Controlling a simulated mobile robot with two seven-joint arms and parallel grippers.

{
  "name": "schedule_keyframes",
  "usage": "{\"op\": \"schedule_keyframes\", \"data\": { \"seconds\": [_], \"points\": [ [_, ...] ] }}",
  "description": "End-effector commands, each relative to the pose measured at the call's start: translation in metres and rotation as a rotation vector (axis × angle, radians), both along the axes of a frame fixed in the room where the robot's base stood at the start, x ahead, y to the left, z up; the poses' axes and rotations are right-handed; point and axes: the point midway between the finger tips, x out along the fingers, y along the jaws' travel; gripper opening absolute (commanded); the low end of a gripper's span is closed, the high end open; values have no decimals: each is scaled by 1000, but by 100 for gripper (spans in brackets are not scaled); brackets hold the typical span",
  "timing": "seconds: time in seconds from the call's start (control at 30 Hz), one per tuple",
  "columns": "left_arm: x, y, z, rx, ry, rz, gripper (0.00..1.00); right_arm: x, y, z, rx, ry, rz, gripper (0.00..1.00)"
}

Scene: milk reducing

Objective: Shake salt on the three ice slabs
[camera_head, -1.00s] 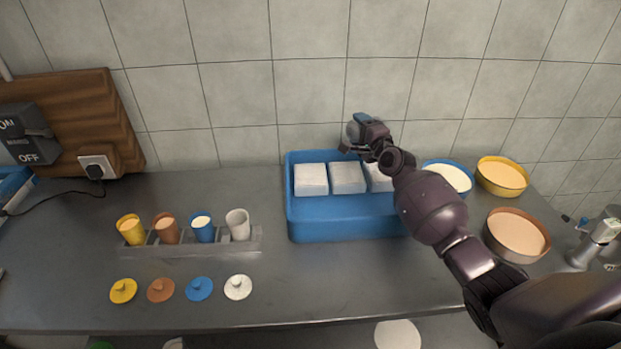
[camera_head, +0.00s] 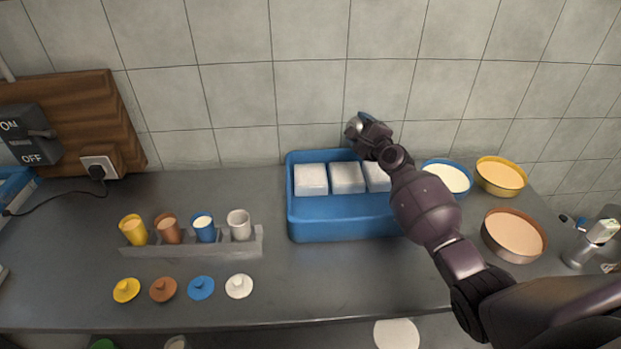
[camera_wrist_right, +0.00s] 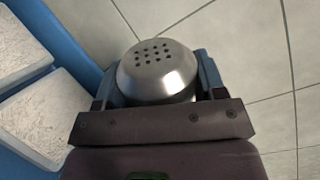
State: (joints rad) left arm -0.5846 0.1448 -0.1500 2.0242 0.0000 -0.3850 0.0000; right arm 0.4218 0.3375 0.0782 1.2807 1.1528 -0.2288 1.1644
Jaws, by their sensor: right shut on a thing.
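Three white ice slabs stand side by side in a blue tray (camera_head: 340,228): a left slab (camera_head: 311,179), a middle slab (camera_head: 347,178) and a right slab (camera_head: 377,176) partly hidden by my right arm. My right gripper (camera_head: 362,126) is above the back right of the tray, near the wall. It is shut on a salt shaker (camera_wrist_right: 157,70) with a silver, perforated cap, seen in the right wrist view. Two slabs (camera_wrist_right: 22,45) show at the left of that view, beside the shaker. My left gripper is not in view.
A rack (camera_head: 190,246) with several coloured cups stands left of the tray, with lids in front. Bowls of yellow (camera_head: 502,176), blue (camera_head: 447,178) and brown (camera_head: 514,236) stand at the right. A tiled wall is close behind. The counter's front middle is clear.

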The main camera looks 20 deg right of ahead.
Motion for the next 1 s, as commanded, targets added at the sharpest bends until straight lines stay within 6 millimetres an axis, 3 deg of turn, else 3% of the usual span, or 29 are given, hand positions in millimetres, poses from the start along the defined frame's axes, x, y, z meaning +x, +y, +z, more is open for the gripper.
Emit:
{"op": "schedule_keyframes", "data": {
  "seconds": [1.0],
  "points": [
    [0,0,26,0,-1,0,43,0,0,9,426,54,0,33]
  ]
}}
